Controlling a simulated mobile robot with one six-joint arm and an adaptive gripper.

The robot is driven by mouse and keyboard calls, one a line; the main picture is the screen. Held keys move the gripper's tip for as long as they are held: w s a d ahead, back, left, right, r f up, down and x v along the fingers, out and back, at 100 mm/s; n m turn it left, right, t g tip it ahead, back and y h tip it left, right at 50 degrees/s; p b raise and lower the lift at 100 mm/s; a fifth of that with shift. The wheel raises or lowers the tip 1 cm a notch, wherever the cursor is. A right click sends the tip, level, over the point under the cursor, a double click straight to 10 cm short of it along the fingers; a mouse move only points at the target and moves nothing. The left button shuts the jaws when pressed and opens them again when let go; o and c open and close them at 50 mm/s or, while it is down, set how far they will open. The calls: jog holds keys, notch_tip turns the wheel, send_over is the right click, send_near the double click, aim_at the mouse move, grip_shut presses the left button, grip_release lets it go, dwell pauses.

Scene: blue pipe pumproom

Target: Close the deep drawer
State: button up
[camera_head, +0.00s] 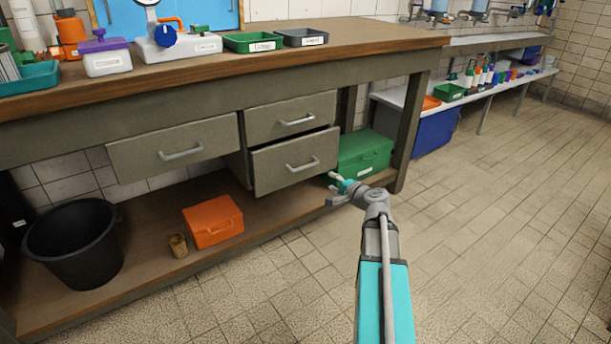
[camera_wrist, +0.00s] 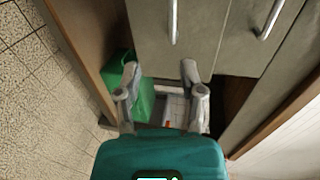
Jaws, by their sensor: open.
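The deep drawer (camera_head: 294,162) is the lower of two stacked grey drawers under the workbench. It stands partly out, with its left side showing behind the front. Its front also fills the upper middle of the wrist view (camera_wrist: 165,50), where the picture is turned sideways. Its bar handle (camera_head: 303,164) is also in the wrist view (camera_wrist: 174,22). My gripper (camera_head: 333,188) is open and empty, low at the right of the drawer front. In the wrist view its two fingertips (camera_wrist: 160,70) are spread over the drawer's edge; contact cannot be told.
The upper drawer (camera_head: 290,117) is just above, and another drawer (camera_head: 174,147) is at the left. A green case (camera_head: 364,154) sits on the shelf near my gripper, beside a bench leg (camera_head: 408,135). An orange case (camera_head: 213,221) and black bucket (camera_head: 74,244) stand left. Tiled floor is clear.

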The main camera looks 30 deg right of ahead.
dwell(0.5)
jog(key=b, duration=0.3)
send_near(310, 172)
jog(key=w+a, duration=0.1)
jog(key=w, duration=0.1)
jog(key=w+a+r, duration=0.1)
jog(key=w+a, duration=0.1)
jog(key=w, duration=0.1)
jog(key=shift+w+a+r, duration=0.3)
jog(key=shift+w, duration=0.1)
grip_shut()
jog(key=c, duration=0.6)
grip_release()
jog(key=shift+c, duration=0.2)
jog(key=o, duration=0.6)
jog(key=shift+o, duration=0.2)
jog(key=shift+s, duration=0.2)
